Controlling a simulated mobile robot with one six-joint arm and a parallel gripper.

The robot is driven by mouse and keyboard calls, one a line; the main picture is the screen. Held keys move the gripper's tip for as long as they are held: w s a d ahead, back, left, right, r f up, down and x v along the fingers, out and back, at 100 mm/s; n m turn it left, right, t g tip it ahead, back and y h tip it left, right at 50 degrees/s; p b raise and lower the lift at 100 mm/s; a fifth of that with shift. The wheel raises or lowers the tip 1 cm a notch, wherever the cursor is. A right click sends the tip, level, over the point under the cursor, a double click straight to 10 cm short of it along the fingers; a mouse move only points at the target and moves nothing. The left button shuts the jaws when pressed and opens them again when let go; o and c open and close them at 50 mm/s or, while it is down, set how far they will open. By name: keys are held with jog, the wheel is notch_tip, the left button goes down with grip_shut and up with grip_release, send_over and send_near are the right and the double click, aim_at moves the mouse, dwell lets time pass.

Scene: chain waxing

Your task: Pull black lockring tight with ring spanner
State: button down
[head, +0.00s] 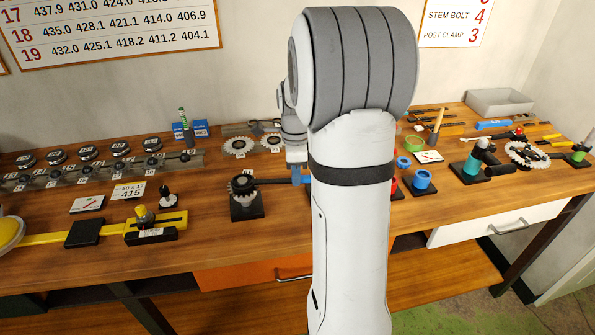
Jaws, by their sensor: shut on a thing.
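A dark toothed part with the black lockring (242,184) sits upright on a small black stand (246,207) on the bench. The dark ring spanner (270,181) runs level from that part to the right. Its left end meets the stand's top; I cannot tell whether its ring is fully seated on the lockring. My gripper (299,176) is at the spanner's right end, shut on the handle, with blue showing at the grip. My white and grey arm hides the bench to the right of the grip.
Two pale chainrings (239,146) lie behind the stand. A small black-and-white knob (167,197) and a yellow gauge (153,224) stand to the left. The bench front before the stand is clear.

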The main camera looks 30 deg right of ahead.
jog(key=shift+r, duration=0.1)
jog(key=shift+r+p, duration=1.8)
jog(key=shift+r, duration=0.6)
